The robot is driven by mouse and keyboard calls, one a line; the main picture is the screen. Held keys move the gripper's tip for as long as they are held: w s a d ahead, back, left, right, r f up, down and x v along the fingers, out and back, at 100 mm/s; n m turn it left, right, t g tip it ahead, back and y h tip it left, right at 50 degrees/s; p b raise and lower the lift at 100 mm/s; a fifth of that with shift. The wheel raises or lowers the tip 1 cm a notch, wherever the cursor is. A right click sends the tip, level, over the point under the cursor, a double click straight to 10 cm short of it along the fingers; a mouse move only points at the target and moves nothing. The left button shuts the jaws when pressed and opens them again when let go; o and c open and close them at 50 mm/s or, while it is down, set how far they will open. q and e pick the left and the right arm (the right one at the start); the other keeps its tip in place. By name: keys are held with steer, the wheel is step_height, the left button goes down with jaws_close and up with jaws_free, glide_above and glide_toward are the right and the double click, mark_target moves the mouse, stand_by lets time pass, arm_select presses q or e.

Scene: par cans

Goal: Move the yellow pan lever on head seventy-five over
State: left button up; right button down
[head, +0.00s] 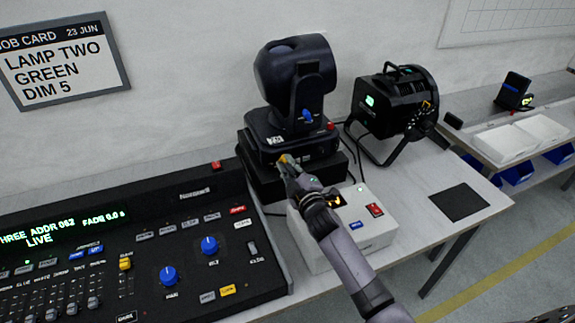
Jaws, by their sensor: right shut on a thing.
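A black moving head light (296,80) stands on a black block on the bench, with a blue knob on its yoke and a small label on its base. A small yellow lever (286,159) sticks out at the front of its base. My right gripper (288,166) is at the front of the base, shut on the yellow lever; its fingers partly cover the lever. The lever's exact angle is too small to read. My left gripper is not in view.
A black control desk (150,245) with blue knobs fills the left. A white box (312,238) with red and blue switches lies beneath my right arm. A black par can (393,105) stands to the right. A dark mat (459,202) lies on otherwise clear bench.

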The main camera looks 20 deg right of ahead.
stand_by(0.4)
steer(key=c, duration=1.6)
jaws_free()
steer(key=s, duration=1.2)
steer(key=shift+d, duration=0.2)
